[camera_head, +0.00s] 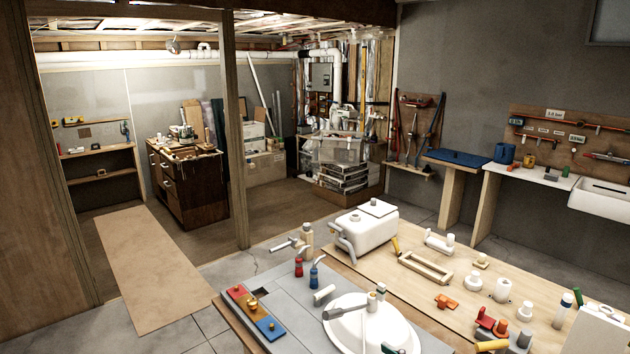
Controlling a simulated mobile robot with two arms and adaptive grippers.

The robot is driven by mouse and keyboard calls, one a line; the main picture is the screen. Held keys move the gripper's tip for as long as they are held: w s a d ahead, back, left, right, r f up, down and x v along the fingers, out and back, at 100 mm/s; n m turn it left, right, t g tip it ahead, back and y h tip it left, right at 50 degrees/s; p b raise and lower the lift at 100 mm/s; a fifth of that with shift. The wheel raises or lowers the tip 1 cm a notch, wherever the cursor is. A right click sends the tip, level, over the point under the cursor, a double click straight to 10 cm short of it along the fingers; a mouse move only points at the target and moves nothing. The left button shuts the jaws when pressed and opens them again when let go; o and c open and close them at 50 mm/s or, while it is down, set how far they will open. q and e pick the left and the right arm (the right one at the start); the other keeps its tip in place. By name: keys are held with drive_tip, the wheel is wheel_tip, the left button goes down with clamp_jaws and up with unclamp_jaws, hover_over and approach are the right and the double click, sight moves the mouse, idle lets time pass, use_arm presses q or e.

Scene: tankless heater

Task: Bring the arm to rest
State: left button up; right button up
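Neither of my grippers nor any part of my arms shows in the head view. The workbench (395,285) in front of me is seen without a gripper over it. On it, a white tankless-heater-like box (366,227) stands at the back. A white round basin (372,328) with a grey tap sits near the front.
Small fittings, a wooden frame (426,267) and orange and red parts crowd the bench's right side. A wooden post (235,150) stands behind on the left. A tan board (147,268) lies on the floor. A side table (456,158) and a white sink (602,197) line the right wall.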

drive_tip(key=s+d+r+m+t+h, duration=0.2)
drive_tip(key=d+r+m+t+h, duration=0.15)
drive_tip(key=r+t, duration=0.3)
drive_tip(key=s+d+f+m+g+h, duration=0.3)
drive_tip(key=s+d+m+h, duration=0.3)
drive_tip(key=d+m+h, duration=0.35)
drive_tip(key=s+d+f+n+g, duration=0.1)
drive_tip(key=s+f+n+g, duration=0.1)
drive_tip(key=s+f+g, duration=0.7)
drive_tip(key=s+a+f+n+g+y, duration=0.2)
drive_tip(key=s+a, duration=0.1)
drive_tip(key=s, duration=0.5)
drive_tip(key=s+a+f+n+g+y, duration=0.1)
drive_tip(key=s+a+f+n+g, duration=0.1)
drive_tip(key=s+a, duration=0.35)
drive_tip(key=s+d+f+g+b, duration=0.2)
drive_tip(key=f+b, duration=0.6)
drive_tip(key=f, duration=2.7)
use_arm(q)
wheel_tip(320, 180, down, 14)
drive_tip(key=b, duration=0.6)
drive_tip(key=shift+w+f, duration=0.2)
drive_tip(key=shift+w, duration=0.15)
use_arm(e)
drive_tip(key=s+d+f, duration=0.2)
drive_tip(key=s+f, duration=1.5)
drive_tip(key=f, duration=0.4)
drive_tip(key=shift+s+d+f, duration=0.15)
drive_tip(key=shift+d+f, duration=0.1)
drive_tip(key=shift+d, duration=0.1)
